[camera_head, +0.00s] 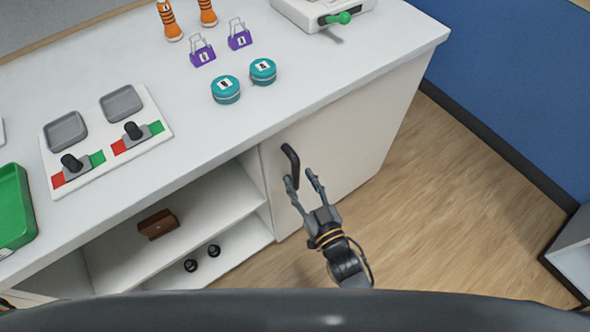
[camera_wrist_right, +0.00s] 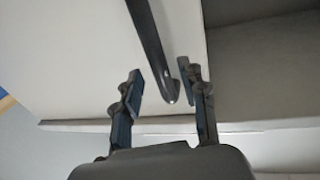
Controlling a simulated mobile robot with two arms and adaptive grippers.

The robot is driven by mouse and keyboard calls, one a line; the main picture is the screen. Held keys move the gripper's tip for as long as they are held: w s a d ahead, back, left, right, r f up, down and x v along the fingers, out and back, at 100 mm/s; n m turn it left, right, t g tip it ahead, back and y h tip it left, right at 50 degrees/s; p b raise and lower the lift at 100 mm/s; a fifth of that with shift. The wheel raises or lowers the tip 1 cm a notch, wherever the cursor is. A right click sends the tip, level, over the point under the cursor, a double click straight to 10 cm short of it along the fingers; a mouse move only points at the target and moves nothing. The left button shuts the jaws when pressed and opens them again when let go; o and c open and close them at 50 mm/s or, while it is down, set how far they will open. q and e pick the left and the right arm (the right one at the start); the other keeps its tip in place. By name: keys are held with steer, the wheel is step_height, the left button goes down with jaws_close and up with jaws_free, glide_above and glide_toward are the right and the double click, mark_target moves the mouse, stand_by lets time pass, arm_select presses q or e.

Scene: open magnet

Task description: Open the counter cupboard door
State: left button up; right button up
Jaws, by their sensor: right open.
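The counter cupboard door (camera_head: 345,142) is a white panel at the right end of the counter, and it looks closed. Its dark handle (camera_head: 291,164) is a bar near the door's left edge. My right gripper (camera_head: 300,177) is open at the handle's lower end. In the right wrist view, the handle (camera_wrist_right: 150,45) comes down from the top and its tip lies between the two open fingers (camera_wrist_right: 162,90) of that gripper. I cannot tell whether a finger touches it. The door (camera_wrist_right: 70,60) fills the left of that view. My left gripper is not in view.
Open shelves left of the door hold a brown box (camera_head: 158,224) and small black items (camera_head: 202,258). The counter top (camera_head: 330,65) carries teal tins (camera_head: 226,90), purple padlocks (camera_head: 202,52) and a switch panel (camera_head: 106,141). Wooden floor (camera_head: 440,200) is clear at right, before a blue wall (camera_head: 510,70).

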mark_target(297, 176)
steer(key=shift+x, duration=1.9)
jaws_close()
